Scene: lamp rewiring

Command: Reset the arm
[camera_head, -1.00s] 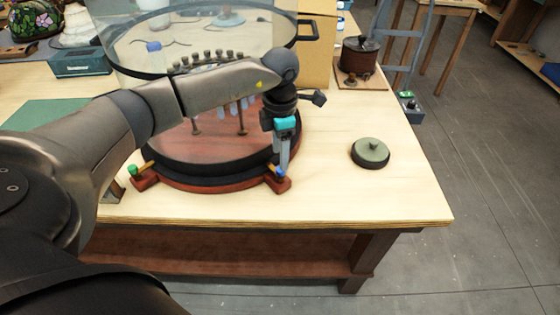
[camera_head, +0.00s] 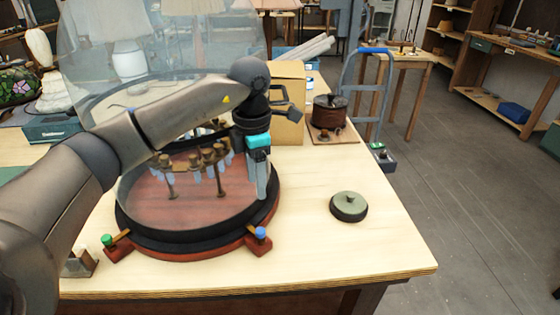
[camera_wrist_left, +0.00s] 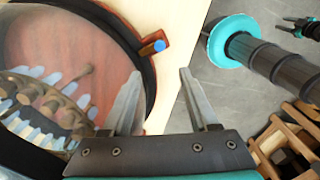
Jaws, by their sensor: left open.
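My left gripper (camera_head: 262,185) is open and empty, pointing down in front of the right side of the round glass-covered device. It also shows in the left wrist view (camera_wrist_left: 160,75), with a clear gap between its fingers. The device has a black rim and a dark red base (camera_head: 190,252). Inside are brown posts and several pale pieces. A green knob (camera_head: 107,240) and a blue knob (camera_head: 261,232) sit on its front feet. In the wrist view the blue knob (camera_wrist_left: 159,45) lies beyond the fingertips, apart from them.
A round green-grey lidded disc (camera_head: 348,206) lies on the bare right part of the wooden table (camera_head: 385,245). A cardboard box (camera_head: 288,120) and a brown pot (camera_head: 329,112) stand at the back. A blue-handled cart (camera_head: 368,85) stands beyond the right edge.

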